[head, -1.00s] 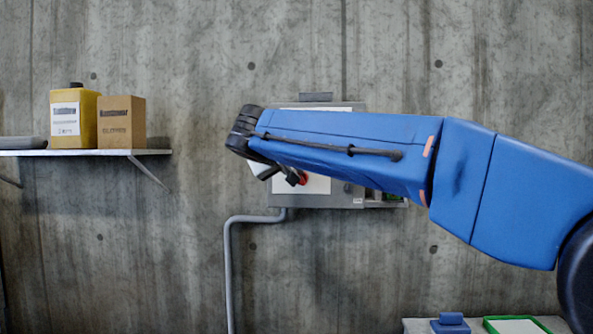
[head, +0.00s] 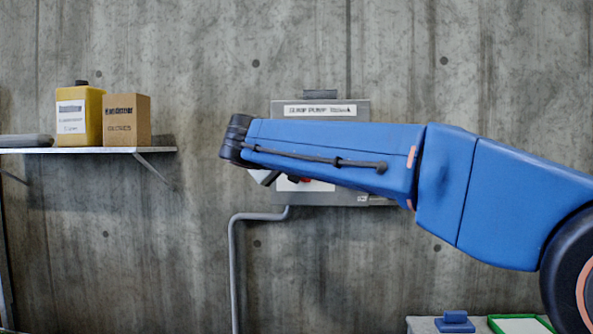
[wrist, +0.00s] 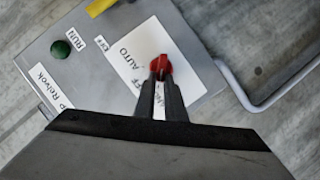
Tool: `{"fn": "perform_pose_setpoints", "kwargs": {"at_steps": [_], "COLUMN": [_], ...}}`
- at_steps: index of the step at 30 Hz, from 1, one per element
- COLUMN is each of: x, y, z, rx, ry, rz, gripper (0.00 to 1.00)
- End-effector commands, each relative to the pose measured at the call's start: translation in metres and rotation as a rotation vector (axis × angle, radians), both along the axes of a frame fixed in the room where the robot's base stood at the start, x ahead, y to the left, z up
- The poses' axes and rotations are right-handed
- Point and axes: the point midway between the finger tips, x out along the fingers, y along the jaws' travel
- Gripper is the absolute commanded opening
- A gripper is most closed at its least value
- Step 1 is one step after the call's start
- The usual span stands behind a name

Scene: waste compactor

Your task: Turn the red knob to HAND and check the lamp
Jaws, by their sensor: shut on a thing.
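The red knob (wrist: 161,66) sits on a white label plate on the grey control box (wrist: 35,62). My gripper (wrist: 161,76) is shut on the knob, its dark fingers covering part of it and some lettering. AUTO is readable on the plate; another word is partly hidden behind the fingers. I cannot tell which position the knob points to. A round green lamp (wrist: 61,49) beside a RUN label looks dark. In the head view, my blue arm covers most of the box (head: 277,108), and only a bit of the red knob (head: 305,180) shows below it.
A grey conduit (head: 233,265) runs down from the box. A shelf (head: 90,150) at left holds a yellow canister (head: 80,118) and a cardboard box (head: 127,122). A blue item (head: 455,322) and a green-edged tray (head: 497,323) lie on a surface at lower right.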

Motion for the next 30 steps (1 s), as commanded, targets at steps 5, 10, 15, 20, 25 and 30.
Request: {"fn": "perform_pose_setpoints", "kwargs": {"at_steps": [5, 10, 15, 20, 25, 30], "x": [0.001, 0.001, -0.005, -0.024, -0.054, -0.085], "y": [-0.001, 0.000, 0.002, 0.008, 0.019, 0.029], "z": [-0.003, -0.001, 0.001, 0.007, 0.015, 0.024], "rx": [-0.002, -0.001, 0.000, 0.001, 0.000, 0.000], "ry": [0.004, 0.002, 0.001, 0.001, 0.001, 0.001], "rz": [-0.003, -0.002, 0.000, 0.002, 0.002, 0.002], "gripper": [0.29, 0.29, 0.29, 0.29, 0.29, 0.29]}}
